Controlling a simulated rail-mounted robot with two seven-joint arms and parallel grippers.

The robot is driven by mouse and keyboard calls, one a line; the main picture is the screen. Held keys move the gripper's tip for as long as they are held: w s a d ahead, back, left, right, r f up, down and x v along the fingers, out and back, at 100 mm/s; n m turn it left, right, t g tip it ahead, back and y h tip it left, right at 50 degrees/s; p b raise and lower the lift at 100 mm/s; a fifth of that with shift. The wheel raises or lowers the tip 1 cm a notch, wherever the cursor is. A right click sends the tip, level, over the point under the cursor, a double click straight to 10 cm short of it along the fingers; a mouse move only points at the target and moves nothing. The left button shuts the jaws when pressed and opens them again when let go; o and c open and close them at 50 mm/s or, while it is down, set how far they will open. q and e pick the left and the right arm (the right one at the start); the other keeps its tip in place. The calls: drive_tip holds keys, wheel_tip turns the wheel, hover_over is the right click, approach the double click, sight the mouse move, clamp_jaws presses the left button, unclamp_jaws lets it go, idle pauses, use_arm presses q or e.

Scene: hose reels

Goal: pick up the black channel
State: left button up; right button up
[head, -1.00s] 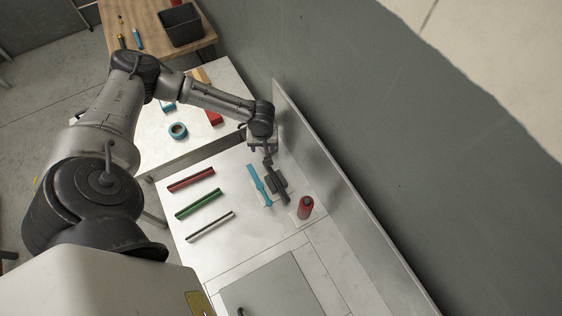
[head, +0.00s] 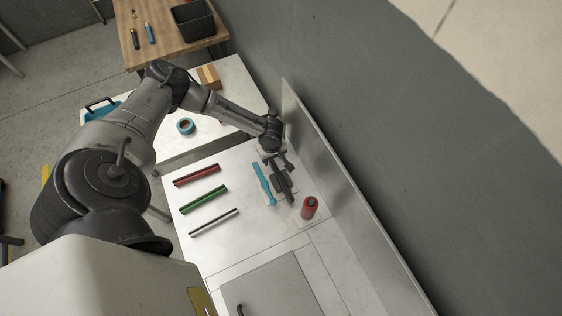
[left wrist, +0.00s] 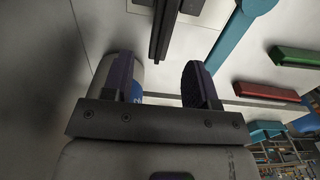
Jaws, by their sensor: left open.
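The black channel (head: 284,186) lies on the pale bench beside the blue strip (head: 263,184), with a dark block across its middle. In the left wrist view the channel (left wrist: 164,32) points from the top edge towards the space between the fingers. My left gripper (left wrist: 160,88) is open and empty, its two dark fingers apart. It is just off the channel's far end in the head view (head: 277,161). No contact with the channel shows. My right gripper is not in view.
Red (head: 197,175), green (head: 204,199) and grey (head: 214,222) channels lie to the left with clear bench around them. A red cylinder (head: 309,208) stands close on the right. An upright panel (head: 345,190) edges the bench. Blue tape (head: 185,126) lies on the farther table.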

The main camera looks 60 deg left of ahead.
sight(272, 163)
use_arm(q)
drive_tip(key=shift+a+f, duration=0.15)
drive_tip(key=shift+f, duration=2.65)
drive_tip(key=c, duration=0.9)
